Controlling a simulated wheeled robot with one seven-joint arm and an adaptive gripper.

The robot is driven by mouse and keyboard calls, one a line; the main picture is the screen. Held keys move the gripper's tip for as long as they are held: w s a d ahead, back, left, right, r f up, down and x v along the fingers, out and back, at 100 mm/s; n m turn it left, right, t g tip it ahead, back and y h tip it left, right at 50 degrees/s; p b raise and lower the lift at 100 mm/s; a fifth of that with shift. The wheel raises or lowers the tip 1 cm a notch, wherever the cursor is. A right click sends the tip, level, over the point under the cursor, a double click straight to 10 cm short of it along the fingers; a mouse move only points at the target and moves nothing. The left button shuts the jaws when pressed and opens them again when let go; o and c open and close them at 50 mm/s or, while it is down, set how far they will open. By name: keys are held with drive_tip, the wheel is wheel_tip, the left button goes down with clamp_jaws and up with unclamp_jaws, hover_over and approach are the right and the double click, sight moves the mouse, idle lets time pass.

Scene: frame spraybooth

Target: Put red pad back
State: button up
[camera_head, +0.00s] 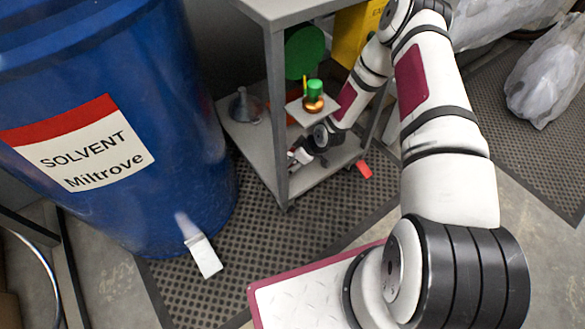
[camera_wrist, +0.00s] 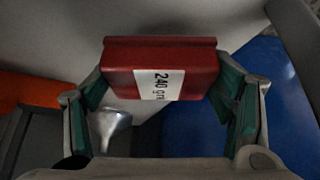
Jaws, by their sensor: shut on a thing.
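The red pad (camera_wrist: 122,68) is a block with a white label reading "240 gri…", seen in the wrist view. My gripper (camera_wrist: 160,92) is shut on it, with a green-lined finger at each side. In the head view my gripper (camera_head: 300,157) reaches low into the grey cart (camera_head: 277,110), over its lower shelf. The pad in my gripper cannot be made out there.
A blue solvent drum (camera_head: 150,190) stands left of the cart. A metal funnel (camera_head: 243,108) and an orange thing (camera_wrist: 30,90) are near my gripper. An amber bottle with a green cap (camera_head: 314,97) stands on a small plate. A small red piece (camera_head: 364,169) lies by the cart's right side.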

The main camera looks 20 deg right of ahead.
wheel_tip(320, 180, down, 4)
drive_tip(key=shift+f+b, duration=0.1)
drive_tip(key=shift+b, duration=0.8)
drive_tip(key=o, duration=1.1)
drive_tip(key=shift+d, duration=0.1)
drive_tip(key=p+v, duration=0.5)
drive_tip(key=v, duration=0.7)
